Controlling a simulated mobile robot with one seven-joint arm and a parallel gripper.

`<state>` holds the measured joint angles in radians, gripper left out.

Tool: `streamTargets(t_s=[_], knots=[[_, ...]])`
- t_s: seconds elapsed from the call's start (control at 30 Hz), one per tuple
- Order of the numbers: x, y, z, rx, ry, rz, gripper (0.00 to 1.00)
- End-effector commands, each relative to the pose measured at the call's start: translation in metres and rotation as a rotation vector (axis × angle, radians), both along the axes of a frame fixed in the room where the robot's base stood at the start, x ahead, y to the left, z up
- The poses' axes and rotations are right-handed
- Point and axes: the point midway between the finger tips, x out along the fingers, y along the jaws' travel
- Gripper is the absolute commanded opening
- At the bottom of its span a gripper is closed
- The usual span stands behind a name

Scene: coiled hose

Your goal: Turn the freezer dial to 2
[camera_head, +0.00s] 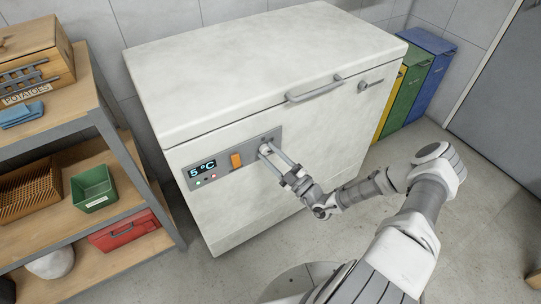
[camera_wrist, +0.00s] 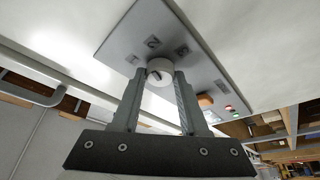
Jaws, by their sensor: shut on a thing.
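In the head view the dial (camera_head: 265,149) is partly covered by my fingers. My gripper (camera_head: 271,152) is shut on the dial, one finger on each side, as the wrist view also shows. A dark line shows on the dial's face, partly hidden by the fingers.
The panel's display (camera_head: 202,169) reads 5 °C, with an orange switch (camera_head: 236,160) beside the dial. The freezer lid is closed, with a handle (camera_head: 315,89). A shelf (camera_head: 125,150) stands close on the left, colored bins (camera_head: 410,85) on the right. The right floor is open.

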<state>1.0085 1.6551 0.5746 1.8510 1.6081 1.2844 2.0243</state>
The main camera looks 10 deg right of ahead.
Motion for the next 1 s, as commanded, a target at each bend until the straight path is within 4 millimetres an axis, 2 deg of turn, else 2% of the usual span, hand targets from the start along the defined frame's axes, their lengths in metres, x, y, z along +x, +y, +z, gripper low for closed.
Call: streamTargets(t_s=[0.4, 0.93, 0.97, 1.0], knots=[[-0.0003, 0.0008, -0.0019, 0.171, 0.059, -0.001, 0.00], [-0.0002, 0.0007, -0.0017, 0.190, 0.066, -0.002, 0.00], [-0.0002, 0.0007, -0.0017, 0.190, 0.066, -0.002, 0.47], [-0.0002, 0.0008, -0.0016, 0.190, 0.065, -0.001, 0.54]])
